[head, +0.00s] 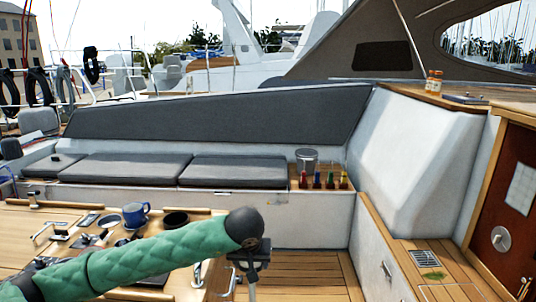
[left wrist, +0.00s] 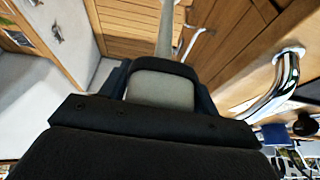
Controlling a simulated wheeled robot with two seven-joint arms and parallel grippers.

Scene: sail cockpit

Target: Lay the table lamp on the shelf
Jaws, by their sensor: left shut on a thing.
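My left gripper (head: 250,258), on the green-sleeved arm, hangs in front of the wooden table and points down. It is shut on a pale grey thing with a slim stem, which I take to be the table lamp (left wrist: 163,86). The stem runs away from the jaws in the left wrist view and shows as a thin pole (head: 252,290) below the gripper in the head view. The lamp's far end is hidden. A wooden shelf-like ledge (head: 410,91) runs at upper right; I cannot tell whether it is the task's shelf. My right gripper is out of view.
The cockpit table (head: 45,215) holds a blue mug (head: 136,214), a dark bowl (head: 175,221) and smaller items. Several bottles (head: 317,180) and a metal pot (head: 307,160) stand beside the bench cushions. Orange bottles (head: 433,82) stand on the ledge. A lower right ledge (head: 445,292) has free room.

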